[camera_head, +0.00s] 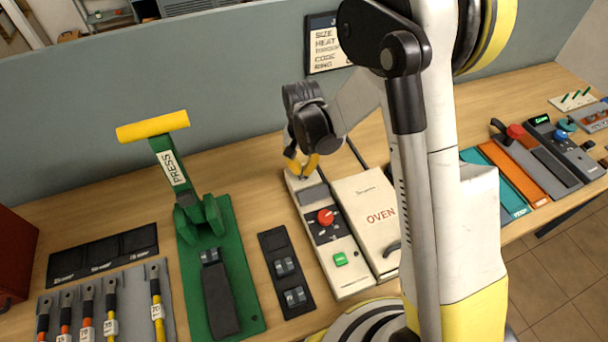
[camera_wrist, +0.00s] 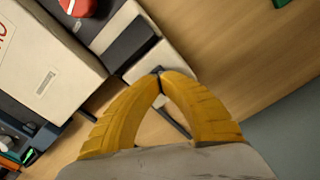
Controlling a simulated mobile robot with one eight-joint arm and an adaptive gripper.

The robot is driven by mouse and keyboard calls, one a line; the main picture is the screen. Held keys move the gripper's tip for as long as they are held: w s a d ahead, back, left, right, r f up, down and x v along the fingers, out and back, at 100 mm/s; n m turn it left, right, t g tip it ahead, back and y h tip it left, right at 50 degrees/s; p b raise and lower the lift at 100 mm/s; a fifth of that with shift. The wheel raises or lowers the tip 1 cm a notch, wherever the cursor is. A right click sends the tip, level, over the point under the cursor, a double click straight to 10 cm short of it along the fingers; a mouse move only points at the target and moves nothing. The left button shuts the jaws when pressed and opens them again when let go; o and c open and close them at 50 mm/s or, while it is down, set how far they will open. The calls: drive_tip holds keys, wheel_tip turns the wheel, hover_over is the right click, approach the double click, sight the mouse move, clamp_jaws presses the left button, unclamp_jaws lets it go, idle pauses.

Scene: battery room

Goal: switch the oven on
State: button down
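The oven is a cream box marked OVEN (camera_head: 375,212), with a narrow control panel (camera_head: 352,279) along its left side. The panel has a red knob (camera_head: 326,217), a green button (camera_head: 340,259) and a dark display (camera_head: 314,194). My gripper (camera_head: 302,174) is over the far end of the panel, pointing down. In the wrist view, the yellow fingertips (camera_wrist: 160,73) come together just over the panel's end. A small dark piece shows at the tips; I cannot tell whether it is held. The red knob (camera_wrist: 78,6) and the display (camera_wrist: 130,42) also show there.
A green press with a yellow handle (camera_head: 153,125) and a dark switch strip (camera_head: 286,273) stand to the left. Several tools with coloured handles lie at the far left. Coloured trays and other devices are at the right. A grey wall (camera_head: 230,75) closes off the back.

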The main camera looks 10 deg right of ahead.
drive_tip(key=shift+w+a+r+p, duration=0.1)
drive_tip(key=shift+w+r+p, duration=0.35)
drive_tip(key=shift+r, duration=0.3)
drive_tip(key=shift+w+a+r+p, duration=0.1)
drive_tip(key=shift+w+r+p, duration=0.2)
drive_tip(key=shift+r+p, duration=0.4)
drive_tip(key=shift+w+a+r+p, duration=0.1)
drive_tip(key=shift+w+r+p, duration=0.25)
drive_tip(key=shift+r, duration=0.5)
drive_tip(key=shift+s+d, duration=0.1)
drive_tip(key=shift+s, duration=0.05)
drive_tip(key=shift+s, duration=0.1)
